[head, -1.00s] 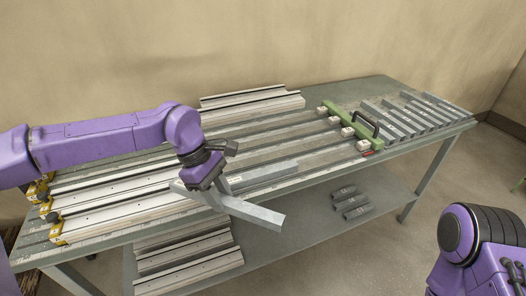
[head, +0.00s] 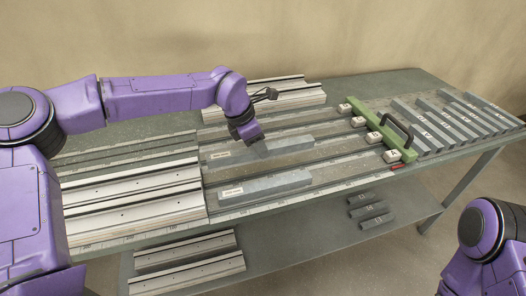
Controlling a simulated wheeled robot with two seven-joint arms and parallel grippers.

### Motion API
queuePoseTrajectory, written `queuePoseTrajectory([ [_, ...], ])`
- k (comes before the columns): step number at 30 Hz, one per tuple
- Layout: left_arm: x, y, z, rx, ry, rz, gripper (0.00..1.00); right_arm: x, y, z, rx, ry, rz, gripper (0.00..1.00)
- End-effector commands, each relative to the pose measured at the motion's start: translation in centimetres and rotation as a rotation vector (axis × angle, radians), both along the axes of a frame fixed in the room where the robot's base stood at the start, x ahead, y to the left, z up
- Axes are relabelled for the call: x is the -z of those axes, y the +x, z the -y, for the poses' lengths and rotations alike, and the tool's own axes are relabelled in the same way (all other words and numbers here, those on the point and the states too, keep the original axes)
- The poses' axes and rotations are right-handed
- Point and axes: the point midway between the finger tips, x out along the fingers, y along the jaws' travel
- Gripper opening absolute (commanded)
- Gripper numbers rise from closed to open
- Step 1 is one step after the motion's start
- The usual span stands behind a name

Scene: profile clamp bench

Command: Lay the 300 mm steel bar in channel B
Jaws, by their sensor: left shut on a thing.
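My left gripper (head: 256,146) is shut on a grey steel bar (head: 290,145) with a white label at its left end. The bar lies lengthwise along the channels, in or just above channel B (head: 340,147); I cannot tell whether it touches the bottom. The gripper hides part of its middle. Another labelled grey bar (head: 265,187) lies in front of it, in the channel at block A (head: 393,156). My right gripper is out of the picture; only part of that arm shows at lower right.
A green stop bar with a black handle (head: 372,127) crosses the channels' right ends. Several numbered grey bars (head: 440,123) lie beyond it. White aluminium profiles (head: 130,205) lie at left, more at the back (head: 265,98). The lower shelf (head: 300,245) holds profiles and short blocks.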

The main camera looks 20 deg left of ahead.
Motion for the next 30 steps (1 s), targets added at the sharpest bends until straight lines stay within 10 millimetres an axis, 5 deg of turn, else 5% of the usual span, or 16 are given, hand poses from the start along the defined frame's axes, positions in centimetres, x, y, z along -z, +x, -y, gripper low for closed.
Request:
queuePoseTrajectory([
  [10, 4.6, 1.7, 0.2, 0.001, -0.001, 0.0, 0.0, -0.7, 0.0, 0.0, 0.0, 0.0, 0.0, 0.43],
  [30, 6.4, 1.6, 0.2, 0.0, -0.001, -0.001, 0.0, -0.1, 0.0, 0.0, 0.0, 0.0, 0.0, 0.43],
])
